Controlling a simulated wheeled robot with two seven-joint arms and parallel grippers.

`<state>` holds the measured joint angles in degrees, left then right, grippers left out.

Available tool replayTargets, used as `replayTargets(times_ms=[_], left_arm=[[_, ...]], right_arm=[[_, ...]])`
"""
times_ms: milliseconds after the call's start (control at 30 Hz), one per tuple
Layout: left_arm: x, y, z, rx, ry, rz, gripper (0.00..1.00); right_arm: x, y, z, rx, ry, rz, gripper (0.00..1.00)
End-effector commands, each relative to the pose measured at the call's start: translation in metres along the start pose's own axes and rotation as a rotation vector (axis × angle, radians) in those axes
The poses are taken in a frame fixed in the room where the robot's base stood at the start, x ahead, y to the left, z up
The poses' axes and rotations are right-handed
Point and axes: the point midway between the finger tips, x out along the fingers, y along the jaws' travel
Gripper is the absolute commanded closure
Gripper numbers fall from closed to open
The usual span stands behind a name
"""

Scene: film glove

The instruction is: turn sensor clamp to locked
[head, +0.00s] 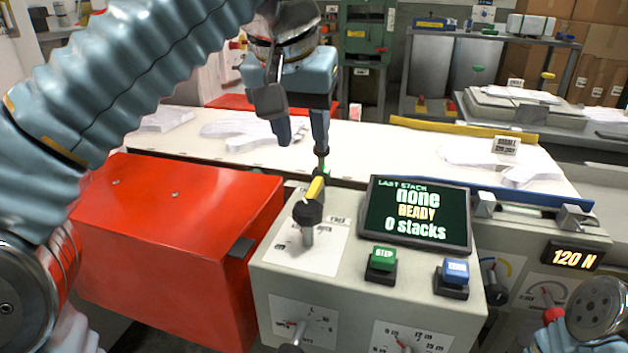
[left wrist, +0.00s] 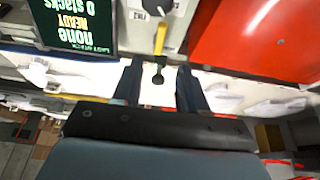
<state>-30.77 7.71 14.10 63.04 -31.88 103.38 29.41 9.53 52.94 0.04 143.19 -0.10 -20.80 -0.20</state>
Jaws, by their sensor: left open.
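A lever with a yellow handle (head: 315,189) and a black hub (head: 307,213) stands over a white marked plate (head: 322,252) on the grey machine box. It looks like the sensor clamp, but its label is too small to read. The handle points up and away from me. My left gripper (head: 302,139) hangs over the handle's far end, open and empty. In the left wrist view, the yellow handle (left wrist: 160,40) ends in a dark knob (left wrist: 157,78) that appears between the open fingers (left wrist: 160,88). I cannot tell whether they touch it. My right gripper is not in view.
A red box (head: 165,235) stands left of the lever. A screen (head: 417,214) reading READY, 0 stacks, a green button (head: 383,258) and a blue button (head: 455,272) sit to the right. More dials are on the front. A pale table (head: 380,150) lies behind.

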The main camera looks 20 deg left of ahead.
Motion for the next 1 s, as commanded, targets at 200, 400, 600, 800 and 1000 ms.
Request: replayTargets(times_ms=[200,400,600,800,1000], left_arm=[[0.058,-0.001,0.003,-0.001,-0.004,-0.003,0.57],[0.094,-0.001,0.002,-0.001,-0.002,-0.001,0.57],[0.110,-0.001,0.001,-0.001,-0.001,0.000,0.57],[0.111,0.000,0.000,-0.001,-0.001,0.000,0.57],[0.111,0.000,0.000,-0.001,-0.001,0.000,0.73]], right_arm=[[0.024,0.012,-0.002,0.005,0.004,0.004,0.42],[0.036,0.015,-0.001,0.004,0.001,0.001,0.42],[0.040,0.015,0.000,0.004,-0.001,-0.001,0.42],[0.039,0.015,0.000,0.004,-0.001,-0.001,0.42],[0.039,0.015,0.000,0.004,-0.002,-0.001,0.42]])
